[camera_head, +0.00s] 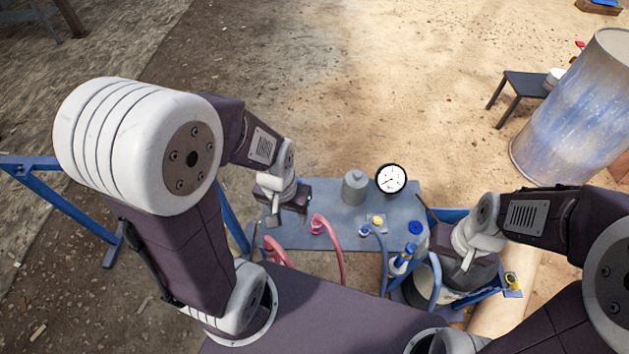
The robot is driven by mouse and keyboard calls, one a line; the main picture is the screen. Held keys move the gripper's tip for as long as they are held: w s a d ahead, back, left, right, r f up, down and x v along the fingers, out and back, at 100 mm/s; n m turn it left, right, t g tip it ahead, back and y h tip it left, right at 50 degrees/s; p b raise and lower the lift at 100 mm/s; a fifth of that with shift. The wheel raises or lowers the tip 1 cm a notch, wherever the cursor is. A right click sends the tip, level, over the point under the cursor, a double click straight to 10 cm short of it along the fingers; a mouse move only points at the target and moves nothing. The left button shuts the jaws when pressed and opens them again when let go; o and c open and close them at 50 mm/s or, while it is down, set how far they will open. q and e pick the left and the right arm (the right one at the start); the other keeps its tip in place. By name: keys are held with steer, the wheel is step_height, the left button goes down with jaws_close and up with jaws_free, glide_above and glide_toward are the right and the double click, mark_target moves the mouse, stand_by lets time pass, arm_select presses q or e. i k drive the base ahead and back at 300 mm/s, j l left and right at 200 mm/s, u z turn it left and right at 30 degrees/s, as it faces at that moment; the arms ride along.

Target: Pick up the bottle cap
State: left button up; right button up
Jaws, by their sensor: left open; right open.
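A small blue round piece (416,228), which looks like the bottle cap, lies on the grey table (338,192) near its right edge. A small yellow piece (377,221) sits to its left. A blue and white bottle-like object (403,257) stands at the table's right front. My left gripper (288,212) is open above the table's left part, well left of the blue piece. My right gripper (467,262) is open beyond the table's right edge, right of and lower than the blue piece. Neither gripper touches it.
A grey canister (355,188) and a white dial gauge (391,179) stand at the table's back. Red hoses (334,240) and blue hoses (384,255) arch over the front. A dark bucket (462,274) is below my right gripper. A rusty barrel (577,110) stands far right.

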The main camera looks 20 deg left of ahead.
mark_target(355, 185)
steer(key=i+l+u, duration=0.1)
steer(key=u, duration=0.3)
steer(key=i+l+u, duration=0.1)
steer(key=u, duration=0.3)
steer(key=l+u, duration=0.2)
steer(key=u, duration=0.2)
steer(key=i+l+u, duration=0.1)
steer(key=u, duration=0.3)
steer(key=l, duration=0.1)
